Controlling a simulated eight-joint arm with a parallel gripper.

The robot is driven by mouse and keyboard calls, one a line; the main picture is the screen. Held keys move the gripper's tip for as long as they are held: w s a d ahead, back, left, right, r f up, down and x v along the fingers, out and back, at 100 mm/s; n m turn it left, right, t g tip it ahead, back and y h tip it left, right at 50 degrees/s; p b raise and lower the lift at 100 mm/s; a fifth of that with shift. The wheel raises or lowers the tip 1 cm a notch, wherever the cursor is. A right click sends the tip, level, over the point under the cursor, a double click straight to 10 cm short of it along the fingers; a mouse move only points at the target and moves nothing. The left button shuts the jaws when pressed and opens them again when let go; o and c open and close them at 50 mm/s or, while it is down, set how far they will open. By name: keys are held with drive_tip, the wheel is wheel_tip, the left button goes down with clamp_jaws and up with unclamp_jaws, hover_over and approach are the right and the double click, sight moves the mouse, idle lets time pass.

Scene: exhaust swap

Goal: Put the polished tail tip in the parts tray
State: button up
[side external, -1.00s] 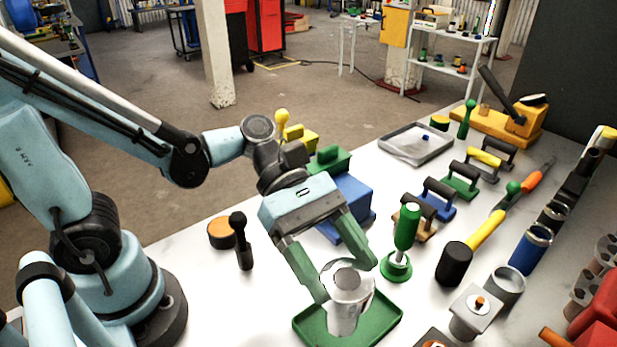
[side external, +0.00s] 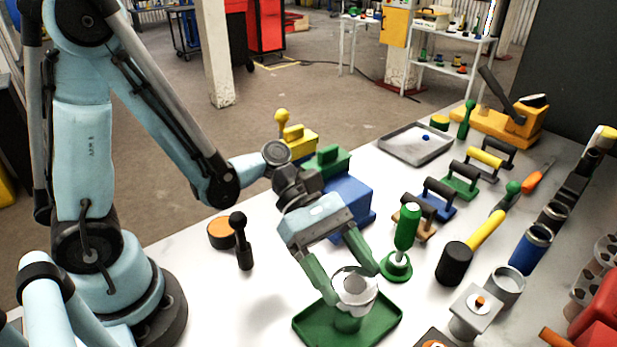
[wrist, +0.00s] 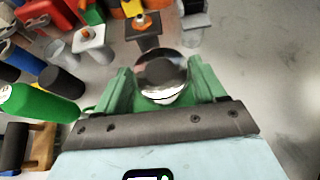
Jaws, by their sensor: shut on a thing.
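The polished tail tip (side external: 357,288) is a shiny silver, round piece with an open top. My gripper (side external: 353,283) has green fingers shut on its sides. The tip stands about upright over the green tray (side external: 387,324) at the front of the table. Its lower part looks green, perhaps from reflection, and I cannot tell whether it touches the tray floor. In the wrist view the tip (wrist: 162,75) sits between both fingers, its mirror-like face towards the camera. A second tray, grey and shallow (side external: 400,148), lies at the back with a small blue piece in it.
A green-handled tool (side external: 406,228) stands close to the right of my gripper. A black-headed mallet (side external: 455,262), a blue cylinder (side external: 530,250) and a grey cup (side external: 505,287) lie further right. A blue block (side external: 348,200) is behind the gripper. Bare table lies left of the green tray.

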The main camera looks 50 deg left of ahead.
drive_tip(key=shift+f, duration=0.2)
drive_tip(key=o, duration=1.4)
drive_tip(key=shift+f, duration=0.1)
drive_tip(key=shift+c, duration=0.2)
drive_tip(key=shift+a+r, duration=0.1)
drive_tip(key=shift+r, duration=0.1)
drive_tip(key=w+a+r+m+t+y, duration=0.1)
drive_tip(key=a+r+m+t+y, duration=0.1)
drive_tip(key=a+m+y, duration=0.4)
drive_tip(key=w+a+r+m+t+y, duration=0.1)
drive_tip(key=a+r+m+t+y, duration=0.2)
drive_tip(key=a+m, duration=0.8)
drive_tip(key=a+t+y, duration=0.2)
drive_tip(key=y, duration=0.1)
drive_tip(key=shift+w+r+m+t, duration=0.2)
drive_tip(key=shift+m+t, duration=0.1)
drive_tip(key=shift+m, duration=0.1)
